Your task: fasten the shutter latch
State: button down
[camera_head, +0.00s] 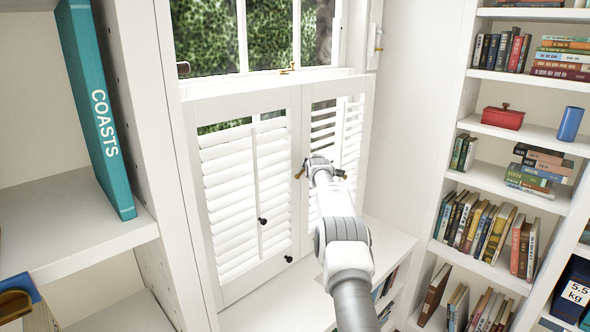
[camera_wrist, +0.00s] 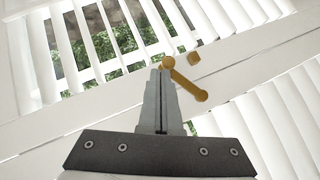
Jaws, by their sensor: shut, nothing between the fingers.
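Two white louvred shutter panels, the left one (camera_head: 214,180) and the right one (camera_head: 367,125), meet at a middle seam below the window. A small brass latch shows at that seam (camera_head: 299,171). In the wrist view it is a slanted brass bar (camera_wrist: 185,80) with rounded ends, and a separate small brass block (camera_wrist: 194,57) sits apart from it. My gripper (camera_wrist: 160,71) is shut and empty, its fingertips right beside the bar's upper end. I cannot tell whether they touch. In the head view my wrist partly hides the right panel and my fingertips are hard to make out.
Dark knobs (camera_head: 262,221) are on and near the left panel. A low white shelf (camera_head: 385,243) with books runs beneath the shutters. A tall bookcase (camera_head: 440,215) stands at the right, and a shelf with a teal book (camera_head: 97,110) at the left. A brass window catch (camera_head: 287,70) sits above.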

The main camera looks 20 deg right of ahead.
jog(key=shift+w+d+r+p, duration=0.1)
jog(key=shift+d+r+p, duration=0.25)
jog(key=shift+r+p, duration=0.25)
dwell(0.3)
jog(key=s+r+b, duration=0.4)
jog(key=s+r, duration=0.3)
jog(key=r, duration=0.3)
jog(key=shift+s+a+r, duration=0.2)
jog(key=shift+s+a, duration=0.15)
jog(key=shift+s, duration=0.05)
jog(key=shift+a, duration=0.1)
dwell(0.6)
